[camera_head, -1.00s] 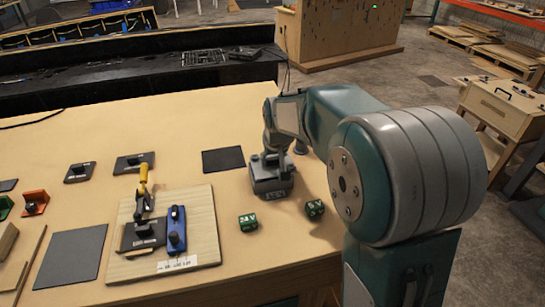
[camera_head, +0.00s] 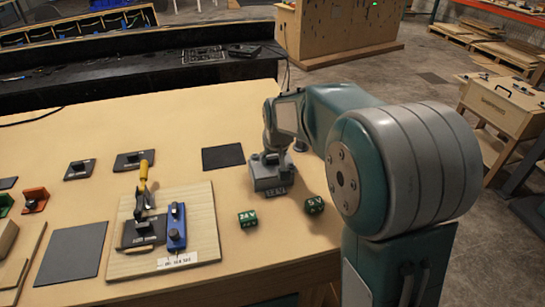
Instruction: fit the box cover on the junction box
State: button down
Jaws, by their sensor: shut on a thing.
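A grey box (camera_head: 270,182), which looks like the junction box, stands on the wooden table right of the dark mat. My gripper (camera_head: 270,160) points down at its top and is shut on a small part there, apparently the knob of the box cover. The fingers and the cover are small and partly hidden by my arm. I cannot tell the cover from the box, or whether it sits flush.
Left of the box lies a dark square mat (camera_head: 223,157). A wooden board (camera_head: 204,225) holds a yellow-handled clamp (camera_head: 143,178) and a blue part (camera_head: 176,228). Bare table lies behind.

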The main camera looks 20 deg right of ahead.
jog(key=shift+c, duration=0.6)
grip_release()
jog(key=v, duration=1.1)
jog(key=shift+r, duration=0.4)
jog(key=shift+s, duration=0.15)
jog(key=s+f+t, duration=0.1)
jog(key=s+f, duration=0.2)
jog(key=s, duration=2.2)
jog(key=shift+s+a, duration=0.25)
jog(key=shift+a, duration=0.15)
